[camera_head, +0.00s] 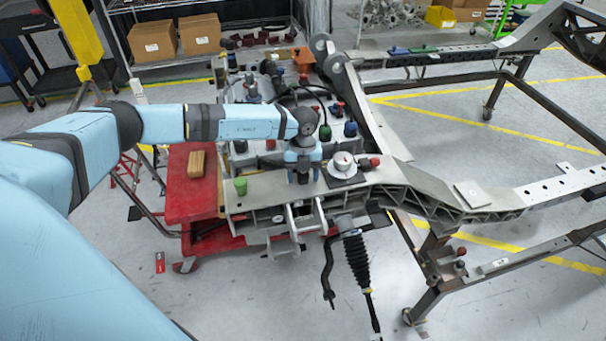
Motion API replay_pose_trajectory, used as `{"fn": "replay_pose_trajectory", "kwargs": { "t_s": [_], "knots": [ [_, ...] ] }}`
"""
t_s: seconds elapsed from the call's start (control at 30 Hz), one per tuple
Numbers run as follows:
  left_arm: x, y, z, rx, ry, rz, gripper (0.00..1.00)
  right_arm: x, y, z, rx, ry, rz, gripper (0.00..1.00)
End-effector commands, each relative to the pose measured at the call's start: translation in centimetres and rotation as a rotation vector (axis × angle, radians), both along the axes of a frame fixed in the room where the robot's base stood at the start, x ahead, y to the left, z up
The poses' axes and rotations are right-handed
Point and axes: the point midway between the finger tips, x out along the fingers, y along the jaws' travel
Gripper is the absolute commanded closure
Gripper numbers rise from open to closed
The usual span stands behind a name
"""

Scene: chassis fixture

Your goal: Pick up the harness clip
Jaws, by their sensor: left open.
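My left arm reaches in from the left across the picture. Its gripper (303,177) points down over the grey chassis fixture (268,198), near its front edge. The jaws are open, but the fingertips are small and dark, and I cannot see anything between them. I cannot pick out the harness clip for certain among the small parts on the fixture. A green part (240,186) stands to the left of the gripper. A white round part (343,163) on a dark base and a red knob (375,161) are to its right. My right gripper is not in view.
Dark cables and several coloured caps crowd the fixture behind the gripper. A red cart (183,200) with a tan block (196,164) stands at left. A long metal frame (440,193) extends right. A black bellows rod (356,258) hangs in front. The floor at lower right is partly clear.

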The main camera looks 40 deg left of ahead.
Motion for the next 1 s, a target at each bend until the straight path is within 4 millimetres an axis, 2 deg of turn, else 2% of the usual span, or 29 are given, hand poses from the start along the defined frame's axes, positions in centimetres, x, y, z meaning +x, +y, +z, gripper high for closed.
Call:
{"fn": "replay_pose_trajectory", "kwargs": {
  "t_s": [0.2, 0.47, 0.83, 1.0],
  "knots": [
    [0.0, 0.0, -0.1, 0.0, 0.0, 0.0, 0.39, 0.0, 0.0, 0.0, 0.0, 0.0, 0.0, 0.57],
    [0.0, 0.0, -0.1, 0.0, 0.0, 0.001, 0.99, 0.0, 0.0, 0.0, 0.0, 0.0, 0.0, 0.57],
    [0.0, 0.0, 0.1, 0.0, 0.0, 0.001, 1.0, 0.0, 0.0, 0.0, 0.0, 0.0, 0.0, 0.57],
    [0.0, 0.1, 1.3, -0.001, 0.0, 0.002, 1.0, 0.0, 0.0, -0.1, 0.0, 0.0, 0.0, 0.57]
  ]
}}
